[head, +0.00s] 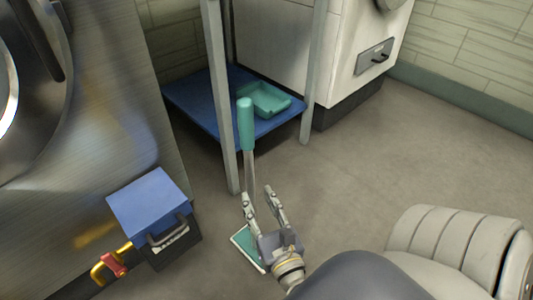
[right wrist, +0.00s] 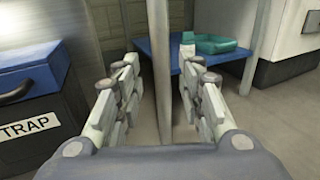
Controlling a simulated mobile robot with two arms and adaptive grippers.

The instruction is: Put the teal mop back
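The teal mop stands nearly upright, with its teal grip (head: 246,125) at the top, a grey shaft below, and a flat teal head (head: 246,246) on the floor. My right gripper (head: 259,192) is open at the lower shaft, its fingers apart. My arm hides part of the shaft and head. In the right wrist view a grey upright (right wrist: 160,70) shows in the gap between the open fingers (right wrist: 160,80). I cannot tell whether it is the mop shaft or a stand leg. My left gripper is out of view.
A metal stand with a blue shelf (head: 187,100) holds a teal dustpan (head: 268,99) behind the mop. A blue-lidded trap box (head: 150,200) and a yellow pipe with a red fitting (head: 115,264) are at left. A beige cushioned object (head: 450,240) is at right. Open floor lies between.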

